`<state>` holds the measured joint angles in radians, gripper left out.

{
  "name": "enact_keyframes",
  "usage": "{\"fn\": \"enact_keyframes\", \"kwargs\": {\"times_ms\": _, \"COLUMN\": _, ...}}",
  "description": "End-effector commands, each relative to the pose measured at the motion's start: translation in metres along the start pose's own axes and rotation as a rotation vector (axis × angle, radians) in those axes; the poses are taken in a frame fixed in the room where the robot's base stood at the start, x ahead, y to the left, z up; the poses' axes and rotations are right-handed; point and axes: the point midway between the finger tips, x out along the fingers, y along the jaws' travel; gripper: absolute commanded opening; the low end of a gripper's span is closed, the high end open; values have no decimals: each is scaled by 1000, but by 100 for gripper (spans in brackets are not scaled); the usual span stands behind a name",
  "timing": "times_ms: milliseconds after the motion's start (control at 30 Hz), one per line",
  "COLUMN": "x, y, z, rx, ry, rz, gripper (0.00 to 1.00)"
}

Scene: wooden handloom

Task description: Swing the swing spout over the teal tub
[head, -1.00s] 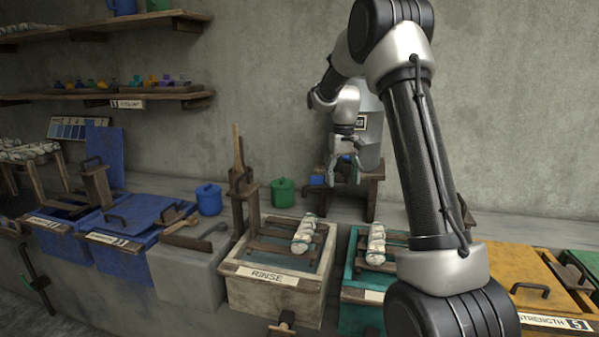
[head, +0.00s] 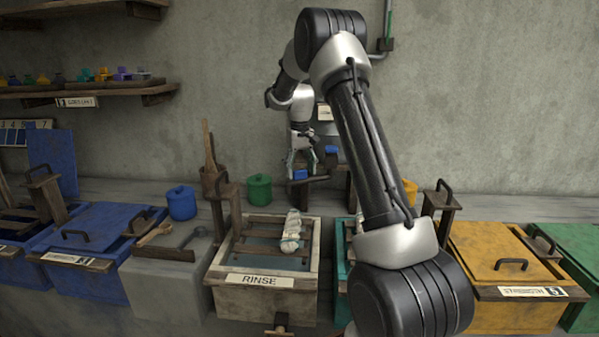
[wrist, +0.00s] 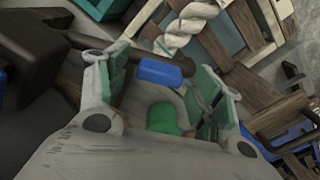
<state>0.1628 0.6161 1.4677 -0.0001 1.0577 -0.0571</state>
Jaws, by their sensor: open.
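The teal tub (head: 342,308) stands right of the rinse tub in the head view, mostly hidden behind my arm. Only its left edge shows. In the wrist view, a dark bar with a blue sleeve (wrist: 160,72) reaches in from the left; it looks like the swing spout's grip. Its link to the wooden stand is unclear. My gripper (wrist: 166,82) is open, its green-padded fingers to either side of the blue sleeve; I see no clear contact. In the head view my gripper (head: 302,160) is small, at the wooden stand at the back.
The rinse tub (head: 262,299) has a white yarn hank (head: 292,232) on its slats. A green pot (head: 259,189) and a blue pot (head: 181,203) stand on the back ledge. A yellow tub (head: 500,256) is at right. The wall rises close behind the stand.

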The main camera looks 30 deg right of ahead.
Motion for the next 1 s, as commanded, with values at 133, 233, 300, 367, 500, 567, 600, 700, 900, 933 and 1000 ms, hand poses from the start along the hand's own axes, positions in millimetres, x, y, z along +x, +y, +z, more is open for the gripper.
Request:
{"fn": "enact_keyframes", "kwargs": {"times_ms": 133, "x": 9, "y": 0, "z": 0, "rx": 0, "ry": -1, "rz": 0, "gripper": 66}}
{"fn": "enact_keyframes", "kwargs": {"times_ms": 233, "x": 10, "y": 0, "z": 0, "rx": 0, "ry": 0, "rz": 0, "gripper": 66}}
{"fn": "enact_keyframes", "kwargs": {"times_ms": 300, "x": 10, "y": 0, "z": 0, "rx": 0, "ry": 0, "rz": 0, "gripper": 66}}
{"fn": "enact_keyframes", "kwargs": {"times_ms": 367, "x": 10, "y": 0, "z": 0, "rx": 0, "ry": 0, "rz": 0, "gripper": 66}}
{"fn": "enact_keyframes", "kwargs": {"times_ms": 500, "x": 10, "y": 0, "z": 0, "rx": 0, "ry": 0, "rz": 0, "gripper": 42}}
{"fn": "enact_keyframes", "kwargs": {"times_ms": 567, "x": 10, "y": 0, "z": 0, "rx": 0, "ry": 0, "rz": 0, "gripper": 31}}
{"fn": "enact_keyframes", "kwargs": {"times_ms": 600, "x": 10, "y": 0, "z": 0, "rx": 0, "ry": 0, "rz": 0, "gripper": 24}}
{"fn": "enact_keyframes", "kwargs": {"times_ms": 700, "x": 10, "y": 0, "z": 0, "rx": 0, "ry": 0, "rz": 0, "gripper": 6}}
{"fn": "enact_keyframes", "kwargs": {"times_ms": 900, "x": 9, "y": 0, "z": 1, "rx": -9, "ry": 0, "rz": 0, "gripper": 1}}
{"fn": "enact_keyframes", "kwargs": {"times_ms": 933, "x": 9, "y": 0, "z": 2, "rx": -14, "ry": 0, "rz": 0, "gripper": 1}}
{"fn": "enact_keyframes", "kwargs": {"times_ms": 1000, "x": 9, "y": 0, "z": 4, "rx": -29, "ry": 0, "rz": 0, "gripper": 1}}
